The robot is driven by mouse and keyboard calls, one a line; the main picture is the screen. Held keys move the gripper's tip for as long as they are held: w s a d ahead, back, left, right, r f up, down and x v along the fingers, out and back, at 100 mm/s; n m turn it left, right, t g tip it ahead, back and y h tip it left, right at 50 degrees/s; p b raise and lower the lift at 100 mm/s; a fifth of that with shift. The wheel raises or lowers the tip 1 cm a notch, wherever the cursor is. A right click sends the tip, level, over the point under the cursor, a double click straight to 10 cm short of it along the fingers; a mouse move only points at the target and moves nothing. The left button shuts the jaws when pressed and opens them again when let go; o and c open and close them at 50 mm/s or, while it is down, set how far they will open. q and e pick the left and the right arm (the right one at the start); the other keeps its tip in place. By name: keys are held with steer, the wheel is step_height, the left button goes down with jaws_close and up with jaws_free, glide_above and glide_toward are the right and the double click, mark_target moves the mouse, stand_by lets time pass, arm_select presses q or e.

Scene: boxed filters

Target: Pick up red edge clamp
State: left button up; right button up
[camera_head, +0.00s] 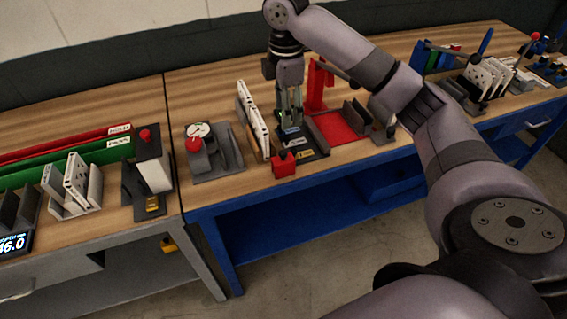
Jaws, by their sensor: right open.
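A small red block (285,165) sits at the front edge of the blue workbench, with a small knob on top. It looks like the red edge clamp. A taller red upright piece (317,87) stands behind, just right of my right gripper. My right gripper (290,122) points down over the dark fixture behind the red block, apart from the block. Its fingers are open, small and dark in this view, and a greenish part shows around them. I cannot tell whether they touch the fixture. My left gripper is not in view.
White filter panels (252,118) stand left of the gripper. A grey fixture (214,158) with a red knob is farther left. A red pad (341,127) lies to the right, beside grey upright holders (357,113). Bare wood (215,92) lies behind the fixtures.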

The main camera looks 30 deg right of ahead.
mark_target(284, 152)
step_height(284, 152, down, 12)
steer(key=p, duration=0.2)
steer(key=shift+p, duration=0.3)
steer(key=f, duration=0.1)
steer(key=f+p, duration=0.2)
steer(key=f, duration=0.1)
steer(key=shift+s+a, duration=0.1)
steer(key=shift+a, duration=0.2)
steer(key=shift+f, duration=0.65)
steer(key=shift+c, duration=0.5)
steer(key=shift+r, duration=0.1)
jaws_close()
